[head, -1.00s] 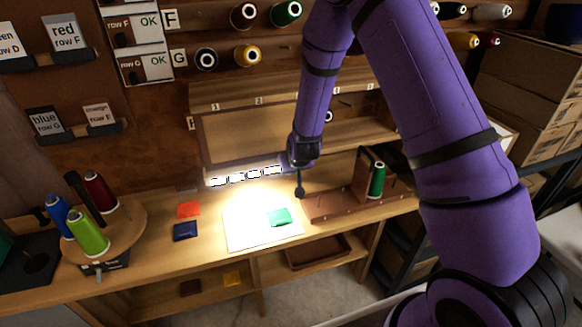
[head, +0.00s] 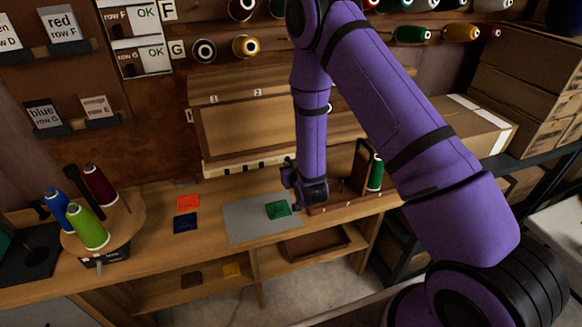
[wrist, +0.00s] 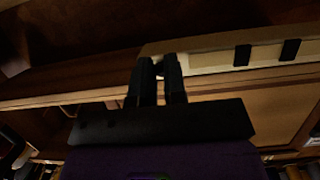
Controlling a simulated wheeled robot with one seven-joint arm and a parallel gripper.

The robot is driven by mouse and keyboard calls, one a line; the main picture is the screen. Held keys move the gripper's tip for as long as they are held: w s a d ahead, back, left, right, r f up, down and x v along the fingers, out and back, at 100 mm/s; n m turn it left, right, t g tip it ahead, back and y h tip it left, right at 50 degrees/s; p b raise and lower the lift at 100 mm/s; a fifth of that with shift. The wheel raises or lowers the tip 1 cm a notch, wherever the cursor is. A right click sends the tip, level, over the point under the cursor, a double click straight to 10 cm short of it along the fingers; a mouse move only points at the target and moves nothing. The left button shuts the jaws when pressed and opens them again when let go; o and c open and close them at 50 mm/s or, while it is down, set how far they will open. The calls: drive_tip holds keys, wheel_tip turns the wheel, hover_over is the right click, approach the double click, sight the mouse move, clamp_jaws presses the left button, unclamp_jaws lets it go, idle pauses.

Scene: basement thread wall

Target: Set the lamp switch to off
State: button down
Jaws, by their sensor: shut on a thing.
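The lamp is a pale bar (head: 247,165) with dark slots under the wooden cabinet, and it is unlit. In the wrist view, the bar (wrist: 267,52) runs off to the right of the fingers. My gripper (head: 287,177) is at the bar's right end in the head view. In the wrist view, my gripper's dark fingertips (wrist: 160,64) are close together at the bar's left end, shut on a small dark piece that looks like the lamp switch (wrist: 159,69). The fingers mostly hide it, and its setting cannot be read.
A grey mat (head: 240,222) with a green square (head: 278,209) lies on the bench below. A spool stand (head: 128,212) is at the left. The bench front is mostly clear.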

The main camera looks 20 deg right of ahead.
drive_tip(key=shift+f, duration=0.1)
idle(0.4)
drive_tip(key=c, duration=1.2)
unclamp_jaws()
drive_tip(key=shift+o, duration=0.2)
drive_tip(key=shift+s, duration=0.15)
drive_tip(key=v, duration=1)
drive_tip(key=shift+s, duration=0.3)
